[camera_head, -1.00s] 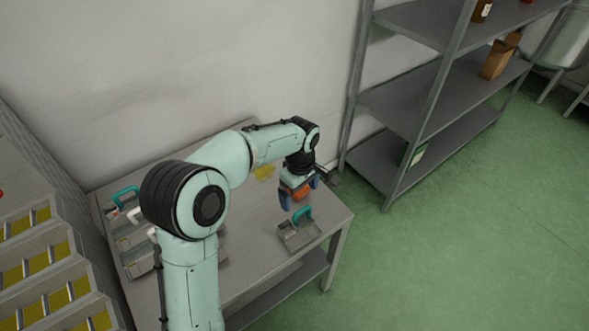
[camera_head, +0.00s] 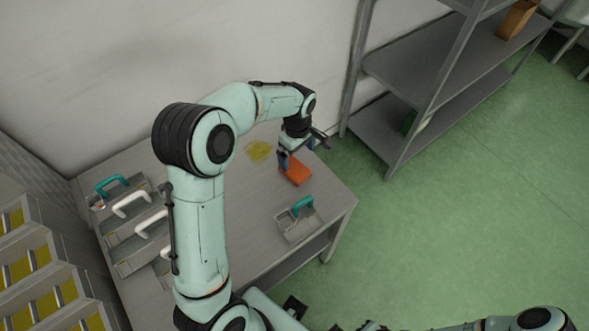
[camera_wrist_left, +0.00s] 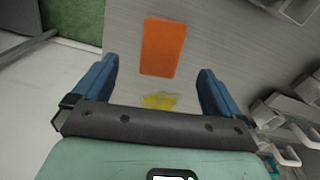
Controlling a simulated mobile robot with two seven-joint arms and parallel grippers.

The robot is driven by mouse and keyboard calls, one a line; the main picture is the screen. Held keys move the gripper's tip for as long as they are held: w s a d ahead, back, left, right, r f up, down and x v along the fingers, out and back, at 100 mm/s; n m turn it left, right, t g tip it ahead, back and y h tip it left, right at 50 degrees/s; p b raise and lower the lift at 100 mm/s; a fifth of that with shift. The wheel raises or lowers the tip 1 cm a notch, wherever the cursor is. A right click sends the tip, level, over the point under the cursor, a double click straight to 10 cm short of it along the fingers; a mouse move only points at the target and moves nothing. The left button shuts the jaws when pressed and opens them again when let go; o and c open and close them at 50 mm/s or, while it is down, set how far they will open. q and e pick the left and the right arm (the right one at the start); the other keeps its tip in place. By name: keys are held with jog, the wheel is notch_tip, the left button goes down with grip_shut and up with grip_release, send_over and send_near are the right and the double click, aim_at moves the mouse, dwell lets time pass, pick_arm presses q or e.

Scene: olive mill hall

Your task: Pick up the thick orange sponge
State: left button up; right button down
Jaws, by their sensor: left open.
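The thick orange sponge (camera_head: 296,174) lies flat on the grey table, near its right end. In the left wrist view the sponge (camera_wrist_left: 163,47) is a plain orange block with its long side running away from me. My left gripper (camera_head: 297,156) is open and empty, just beyond the sponge in the head view, and hides a little of its far end. In the left wrist view its two blue fingers (camera_wrist_left: 158,72) stand wide apart, with the sponge ahead and between their lines. Part of my right arm shows at the bottom right; its gripper cannot be made out.
A yellow patch (camera_head: 259,151) lies on the table behind the sponge. A grey tray with a teal handle (camera_head: 299,222) stands near the front right corner. Several handled trays (camera_head: 131,205) stand at the left. A metal shelf (camera_head: 433,86) stands beyond the right end.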

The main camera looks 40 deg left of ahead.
aim_at(295, 168)
pick_arm(q)
jog(key=f, duration=0.7)
jog(key=shift+a+f, duration=0.1)
jog(key=shift+a, duration=0.3)
jog(key=shift+s, duration=0.1)
jog(key=c, duration=1.1)
